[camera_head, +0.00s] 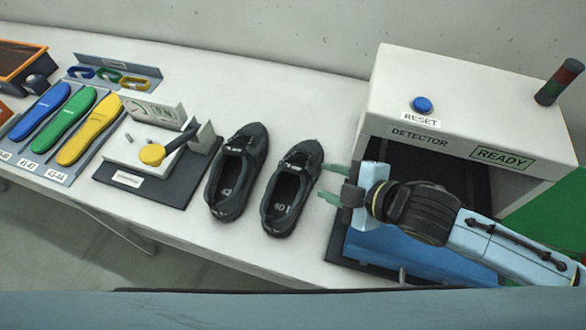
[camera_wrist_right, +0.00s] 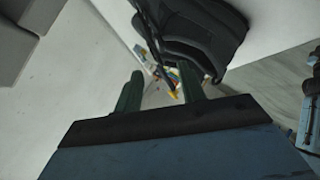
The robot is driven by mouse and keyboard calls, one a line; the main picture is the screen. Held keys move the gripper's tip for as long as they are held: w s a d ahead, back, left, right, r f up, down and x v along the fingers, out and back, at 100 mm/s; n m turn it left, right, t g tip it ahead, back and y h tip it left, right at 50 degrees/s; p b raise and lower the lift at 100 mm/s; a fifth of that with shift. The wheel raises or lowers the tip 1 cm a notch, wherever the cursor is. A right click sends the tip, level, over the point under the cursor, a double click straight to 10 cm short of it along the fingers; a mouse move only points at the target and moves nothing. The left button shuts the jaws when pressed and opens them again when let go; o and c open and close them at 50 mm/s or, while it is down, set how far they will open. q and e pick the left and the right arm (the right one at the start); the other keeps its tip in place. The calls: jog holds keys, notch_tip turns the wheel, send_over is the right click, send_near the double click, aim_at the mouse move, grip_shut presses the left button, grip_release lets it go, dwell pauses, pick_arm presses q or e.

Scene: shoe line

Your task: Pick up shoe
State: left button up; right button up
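Two black shoes stand side by side on the white table in the head view: the left shoe (camera_head: 237,172) and the right shoe (camera_head: 291,185). My right gripper (camera_head: 332,183) is just right of the right shoe, its two green fingers spread and pointing toward it. Nothing is between the fingers. In the right wrist view my right gripper (camera_wrist_right: 160,88) also shows its fingers apart, with a black shoe (camera_wrist_right: 205,28) beyond them at the top. Whether a finger touches the shoe cannot be told. My left gripper is not in view.
The white detector box (camera_head: 455,100) with a READY display stands right, its opening partly covered by my right arm. Left are a measuring device (camera_head: 165,150) and colored insoles (camera_head: 63,125) on a board. Bare table lies behind the shoes.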

aim_at(295, 169)
jog(key=x, duration=0.6)
jog(key=shift+a+f, duration=0.2)
jog(key=shift+a, duration=0.2)
jog(key=shift+w+a+f, duration=0.35)
jog(key=shift+w, duration=0.2)
jog(key=x, duration=0.3)
jog(key=shift+w+f, duration=0.15)
jog(key=shift+w, duration=0.1)
jog(key=shift+w+a+f, duration=0.15)
jog(key=shift+w+a, duration=0.05)
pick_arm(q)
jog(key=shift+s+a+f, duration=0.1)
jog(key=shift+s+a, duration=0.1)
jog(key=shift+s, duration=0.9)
pick_arm(e)
jog(key=shift+f, duration=0.1)
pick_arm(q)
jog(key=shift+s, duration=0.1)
pick_arm(e)
grip_shut()
